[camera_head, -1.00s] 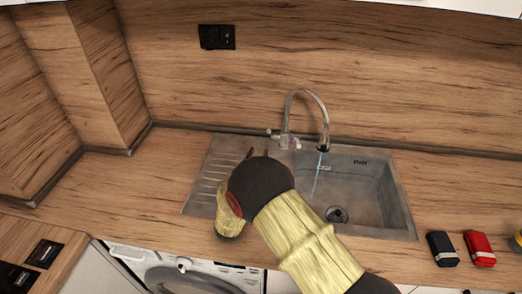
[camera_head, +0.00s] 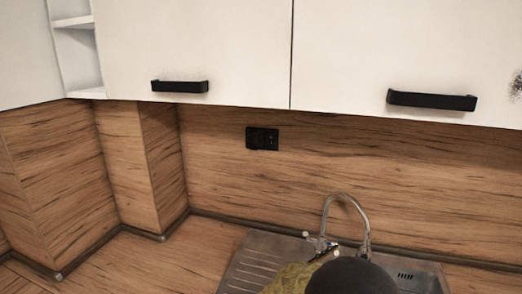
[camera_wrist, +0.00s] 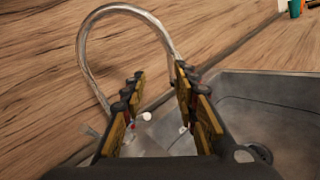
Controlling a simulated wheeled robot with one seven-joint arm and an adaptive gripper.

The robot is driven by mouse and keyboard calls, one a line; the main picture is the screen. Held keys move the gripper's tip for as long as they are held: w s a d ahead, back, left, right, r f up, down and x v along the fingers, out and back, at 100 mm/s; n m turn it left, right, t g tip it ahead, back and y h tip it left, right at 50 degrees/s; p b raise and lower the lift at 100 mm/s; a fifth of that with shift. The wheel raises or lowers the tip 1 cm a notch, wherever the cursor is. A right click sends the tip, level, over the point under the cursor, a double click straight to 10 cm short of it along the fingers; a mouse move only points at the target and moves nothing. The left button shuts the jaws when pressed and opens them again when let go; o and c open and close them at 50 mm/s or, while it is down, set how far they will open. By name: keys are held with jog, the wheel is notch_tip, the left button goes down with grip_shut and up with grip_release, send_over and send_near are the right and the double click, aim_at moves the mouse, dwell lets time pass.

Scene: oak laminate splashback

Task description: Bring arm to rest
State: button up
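My gripper (camera_wrist: 157,92) fills the lower middle of the wrist view. Its two black and yellow fingers stand apart with nothing between them. The tall curved faucet (camera_wrist: 100,35) rises behind the fingers. In the head view my arm's dark, rounded joint and a yellow part show at the bottom edge, in front of the sink (camera_head: 262,252). The fingers themselves are mostly hidden there, with a dark tip near the faucet (camera_head: 346,197). I cannot tell whether the gripper touches the faucet.
White upper cabinets with black handles (camera_head: 180,86) (camera_head: 432,100) hang above. A black socket (camera_head: 262,138) is on the wood splashback. The wooden counter (camera_head: 150,262) left of the sink is clear. A few small coloured items (camera_wrist: 295,8) show at the wrist view's top right.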

jog(key=s+d+r+m+g+y, duration=0.1)
jog(key=s+d+m+g+y, duration=0.2)
jog(key=s, duration=0.4)
jog(key=s+d+r+m+g, duration=0.1)
jog(key=s+d+m+g, duration=0.2)
jog(key=s+m, duration=0.3)
jog(key=s+d+r+m+g+y, duration=0.2)
jog(key=s+d+m+g, duration=0.1)
jog(key=s, duration=0.5)
jog(key=s+a+r+m+t+y, duration=0.2)
jog(key=s+a+m+t+y, duration=0.1)
jog(key=s+a+m+y, duration=0.6)
jog(key=s+a+y, duration=0.1)
jog(key=s+a, duration=0.1)
jog(key=a, duration=0.2)
jog(key=shift+s+a+r+t, duration=0.25)
jog(key=shift+s+r+t, duration=0.1)
jog(key=shift+s+t, duration=0.05)
jog(key=shift+d, duration=0.15)
